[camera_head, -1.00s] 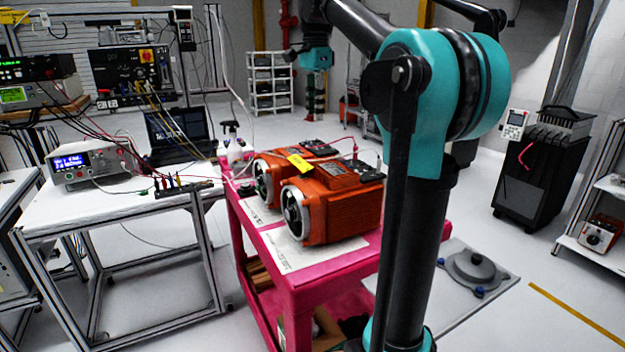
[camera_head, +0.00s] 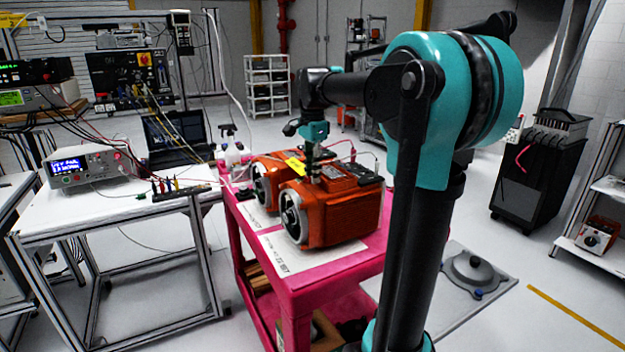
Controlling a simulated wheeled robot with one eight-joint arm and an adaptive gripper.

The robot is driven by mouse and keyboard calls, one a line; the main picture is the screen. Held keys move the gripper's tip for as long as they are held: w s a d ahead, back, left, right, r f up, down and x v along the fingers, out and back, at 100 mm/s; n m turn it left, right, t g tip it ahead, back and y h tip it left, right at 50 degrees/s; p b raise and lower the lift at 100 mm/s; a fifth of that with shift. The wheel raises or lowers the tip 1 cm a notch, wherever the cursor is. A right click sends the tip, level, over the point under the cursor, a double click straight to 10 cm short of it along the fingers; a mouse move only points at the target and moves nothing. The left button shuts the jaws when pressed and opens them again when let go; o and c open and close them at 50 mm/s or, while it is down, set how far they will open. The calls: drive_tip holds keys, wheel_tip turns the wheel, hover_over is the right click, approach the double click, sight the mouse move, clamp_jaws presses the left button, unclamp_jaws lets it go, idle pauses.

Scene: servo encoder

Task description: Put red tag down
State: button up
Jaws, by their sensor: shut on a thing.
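My gripper (camera_head: 314,168) points straight down over the orange servo motors, with its tips at or just above the top of the front motor (camera_head: 335,212). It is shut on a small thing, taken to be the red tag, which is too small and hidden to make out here. A yellow tag (camera_head: 296,166) lies on top of the motors just left of my gripper. The rear motor (camera_head: 265,180) stands beside the front one. Whether my gripper touches the front motor cannot be told.
Both motors stand on a pink cart (camera_head: 300,283) with white paper sheets on it. Cables run over and behind the motors. A white bench (camera_head: 120,215) with instruments and a laptop (camera_head: 178,137) stands to the left. A black cabinet (camera_head: 535,180) stands at the right.

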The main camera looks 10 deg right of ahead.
drive_tip(key=shift+f, duration=1.15)
drive_tip(key=shift+f, duration=0.15)
drive_tip(key=o, duration=0.8)
wheel_tip(320, 180, up, 12)
drive_tip(key=shift+r, duration=0.2)
